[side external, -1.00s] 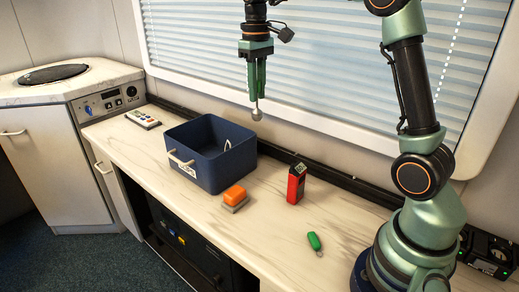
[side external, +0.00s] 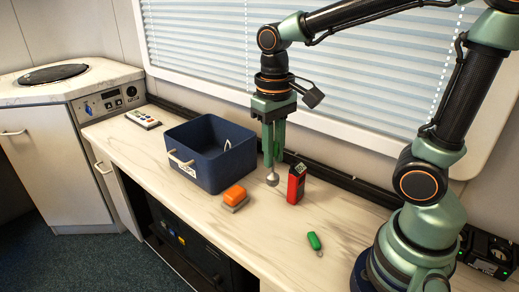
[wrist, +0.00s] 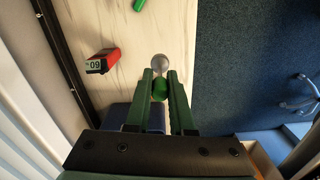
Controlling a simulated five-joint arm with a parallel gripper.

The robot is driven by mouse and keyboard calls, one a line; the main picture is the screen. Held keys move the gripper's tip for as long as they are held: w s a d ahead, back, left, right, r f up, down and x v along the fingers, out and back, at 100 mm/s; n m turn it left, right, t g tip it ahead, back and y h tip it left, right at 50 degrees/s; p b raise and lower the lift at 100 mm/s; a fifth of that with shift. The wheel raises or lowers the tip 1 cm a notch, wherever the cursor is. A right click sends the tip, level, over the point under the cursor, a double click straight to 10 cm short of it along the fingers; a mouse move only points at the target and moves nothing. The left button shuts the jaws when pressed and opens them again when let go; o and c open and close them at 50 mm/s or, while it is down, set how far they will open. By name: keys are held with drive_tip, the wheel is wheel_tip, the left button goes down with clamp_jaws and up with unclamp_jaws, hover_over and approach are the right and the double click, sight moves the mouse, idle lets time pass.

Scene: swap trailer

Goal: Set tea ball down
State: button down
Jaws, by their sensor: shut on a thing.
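The tea ball (side external: 272,180) is a small silver sphere hanging below my fingertips. In the wrist view the silver ball (wrist: 159,62) sits beyond the fingertips, with a green part between them. My gripper (side external: 271,163) points down and is shut on that green part; its fingers also show in the wrist view (wrist: 160,86). The ball is low over the counter (side external: 262,225), between the blue bin and the red box. I cannot tell whether it touches the surface.
The blue bin (side external: 190,168) stands left of my gripper. The red box (side external: 296,186) stands upright close on the right. An orange block (side external: 235,193) lies nearer the front. A green object (side external: 314,241) lies front right. A remote (side external: 142,119) is far left.

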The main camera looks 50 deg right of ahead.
sight(273, 171)
wheel_tip(273, 171, down, 15)
drive_tip(key=shift+f, duration=0.15)
idle(0.4)
drive_tip(key=shift+f, duration=0.1)
drive_tip(key=c, duration=0.8)
unclamp_jaws()
wheel_tip(273, 171, up, 12)
drive_tip(key=shift+w+f, duration=0.1)
drive_tip(key=shift+d+r, duration=0.1)
drive_tip(key=shift+r, duration=0.25)
drive_tip(key=d+r+t, duration=0.1)
drive_tip(key=r+t, duration=0.1)
drive_tip(key=d+r+n+t, duration=0.1)
drive_tip(key=r+t, duration=0.1)
drive_tip(key=s+r+t, duration=0.1)
drive_tip(key=r, duration=0.2)
drive_tip(key=shift+s+d+n+t, duration=0.1)
drive_tip(key=shift+d+n+t, duration=0.3)
